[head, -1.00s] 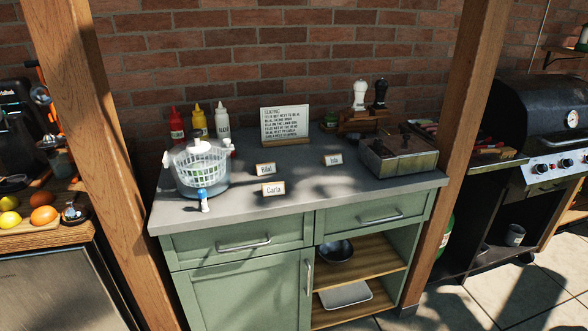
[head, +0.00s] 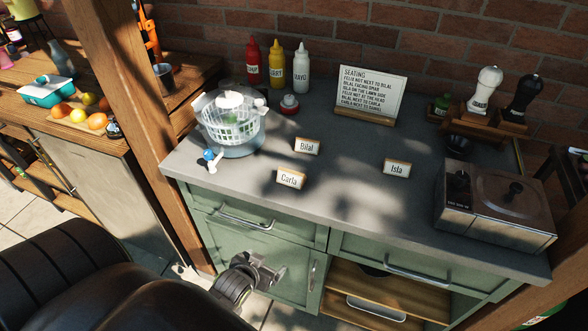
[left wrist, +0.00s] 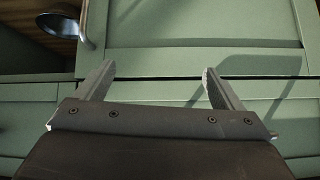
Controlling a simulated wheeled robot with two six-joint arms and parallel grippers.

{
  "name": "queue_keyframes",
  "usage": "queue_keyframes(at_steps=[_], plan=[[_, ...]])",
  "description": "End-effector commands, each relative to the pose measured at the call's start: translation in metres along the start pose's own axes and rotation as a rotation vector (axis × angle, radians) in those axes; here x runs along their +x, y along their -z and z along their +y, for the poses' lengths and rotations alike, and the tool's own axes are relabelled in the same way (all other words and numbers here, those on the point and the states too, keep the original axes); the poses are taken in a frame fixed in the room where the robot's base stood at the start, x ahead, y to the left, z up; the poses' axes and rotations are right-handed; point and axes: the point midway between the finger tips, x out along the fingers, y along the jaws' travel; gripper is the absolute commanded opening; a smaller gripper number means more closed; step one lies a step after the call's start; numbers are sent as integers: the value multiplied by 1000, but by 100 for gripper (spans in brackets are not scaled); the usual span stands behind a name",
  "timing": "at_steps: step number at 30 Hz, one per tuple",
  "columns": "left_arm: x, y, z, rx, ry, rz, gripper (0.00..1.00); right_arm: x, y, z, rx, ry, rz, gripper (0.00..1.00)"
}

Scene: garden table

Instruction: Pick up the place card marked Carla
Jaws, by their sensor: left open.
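The place card marked Carla (head: 290,178) stands on the grey countertop (head: 330,205) near its front edge, left of the middle. The Bilal card (head: 306,147) stands just behind it, and the Isla card (head: 397,169) stands to its right. My left gripper (head: 278,272) is in front of the green cabinet, below the counter's edge and below the Carla card. My right gripper is not in view.
A salad spinner (head: 230,125) stands left of the cards. A seating sign (head: 369,95) and sauce bottles (head: 276,65) stand at the back. A metal box (head: 497,208) takes up the counter's right end. The counter around the Carla card's front is clear.

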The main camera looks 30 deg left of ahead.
Motion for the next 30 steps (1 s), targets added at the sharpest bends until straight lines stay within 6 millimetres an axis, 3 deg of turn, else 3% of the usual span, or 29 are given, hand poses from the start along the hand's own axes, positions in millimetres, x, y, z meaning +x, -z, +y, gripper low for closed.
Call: queue_keyframes(at_steps=[1, 6, 10, 15, 20, 30], plan=[[-22, 34, 0, -7, 0, 52, 89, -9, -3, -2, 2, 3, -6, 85], [-87, 119, 0, -36, -2, 201, 89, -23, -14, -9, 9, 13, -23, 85], [-134, 164, 0, -55, -5, 293, 89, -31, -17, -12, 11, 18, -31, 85], [-174, 196, -1, -71, -9, 366, 89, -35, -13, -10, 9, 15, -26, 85], [-180, 206, -1, -75, -10, 387, 89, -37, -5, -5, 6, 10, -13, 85], [-128, 228, -1, -75, -11, 386, 89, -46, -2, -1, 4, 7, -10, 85]])
